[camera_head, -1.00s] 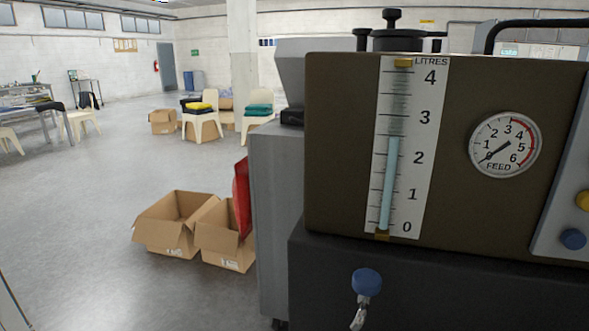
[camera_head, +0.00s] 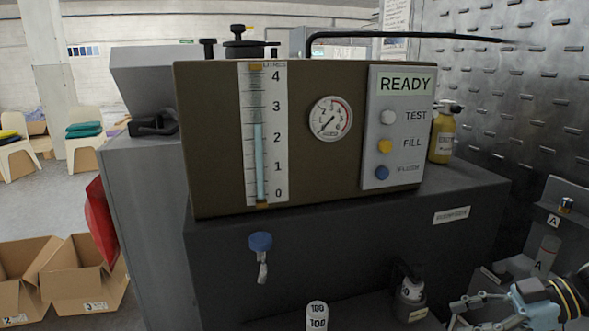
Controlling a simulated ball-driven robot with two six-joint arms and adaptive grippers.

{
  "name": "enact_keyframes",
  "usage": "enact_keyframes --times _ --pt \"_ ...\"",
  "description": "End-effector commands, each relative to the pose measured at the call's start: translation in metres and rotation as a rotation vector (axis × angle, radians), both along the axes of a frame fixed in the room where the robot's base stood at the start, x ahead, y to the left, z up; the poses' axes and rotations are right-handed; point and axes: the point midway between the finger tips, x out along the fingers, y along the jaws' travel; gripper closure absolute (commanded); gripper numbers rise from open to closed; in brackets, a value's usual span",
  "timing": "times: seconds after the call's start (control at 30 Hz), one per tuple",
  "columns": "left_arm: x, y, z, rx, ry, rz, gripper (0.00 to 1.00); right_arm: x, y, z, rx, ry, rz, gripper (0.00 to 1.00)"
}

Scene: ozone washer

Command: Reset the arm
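My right gripper (camera_head: 456,312) comes in at the bottom right corner, its fingers pointing left and spread apart. Nothing shows between them. The frame's lower edge cuts off part of it. My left gripper is out of view. The brown machine (camera_head: 215,150) stands on a dark base in the middle. Its control panel (camera_head: 395,175) reads READY, above a white TEST, a yellow FILL and a blue button. The litre gauge (camera_head: 259,160) stands near 2.5. The dial (camera_head: 330,119) needle points to its lower left.
A blue-handled tap (camera_head: 261,243) juts from the base. Below are a white cylinder (camera_head: 317,316) marked 100 and a small dark bottle (camera_head: 411,284) in a holder. A yellow bottle (camera_head: 442,135) stands behind right. A stand (camera_head: 545,250) marked A is near my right gripper. Cardboard boxes (camera_head: 80,280) sit left.

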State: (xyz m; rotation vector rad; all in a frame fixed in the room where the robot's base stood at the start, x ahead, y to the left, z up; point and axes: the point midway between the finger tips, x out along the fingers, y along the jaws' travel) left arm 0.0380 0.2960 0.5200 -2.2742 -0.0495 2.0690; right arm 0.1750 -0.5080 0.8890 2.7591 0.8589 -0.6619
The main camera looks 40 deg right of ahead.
Motion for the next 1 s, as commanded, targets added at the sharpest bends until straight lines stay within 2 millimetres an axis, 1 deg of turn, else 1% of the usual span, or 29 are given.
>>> enact_keyframes --times 0.1,0.27,0.37,0.43,0.5,0.57,0.6,0.7,0.8,1.0 --pt "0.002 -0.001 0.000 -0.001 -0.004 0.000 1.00 0.005 0.017 -0.016 -0.035 0.023 -0.055 0.52" --pt "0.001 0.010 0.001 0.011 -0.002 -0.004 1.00 0.017 0.045 -0.039 -0.096 0.072 -0.143 0.52" --pt "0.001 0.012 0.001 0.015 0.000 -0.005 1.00 0.029 0.069 -0.052 -0.141 0.118 -0.210 0.52" --pt "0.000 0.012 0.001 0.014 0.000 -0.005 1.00 0.040 0.091 -0.057 -0.178 0.160 -0.265 0.52" --pt "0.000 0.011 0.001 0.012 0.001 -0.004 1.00 0.053 0.115 -0.059 -0.218 0.216 -0.324 0.52" --pt "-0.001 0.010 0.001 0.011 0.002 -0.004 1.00 0.063 0.135 -0.055 -0.248 0.268 -0.371 0.52" --pt "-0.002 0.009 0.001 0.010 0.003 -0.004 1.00 0.069 0.147 -0.050 -0.267 0.305 -0.399 0.52" --pt "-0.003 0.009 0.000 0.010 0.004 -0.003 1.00 0.077 0.171 -0.034 -0.300 0.393 -0.456 0.52" --pt "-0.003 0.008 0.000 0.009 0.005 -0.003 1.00 0.080 0.187 -0.018 -0.317 0.464 -0.493 0.52" --pt "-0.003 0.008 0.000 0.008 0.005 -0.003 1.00 0.076 0.208 0.012 -0.327 0.575 -0.535 0.52"
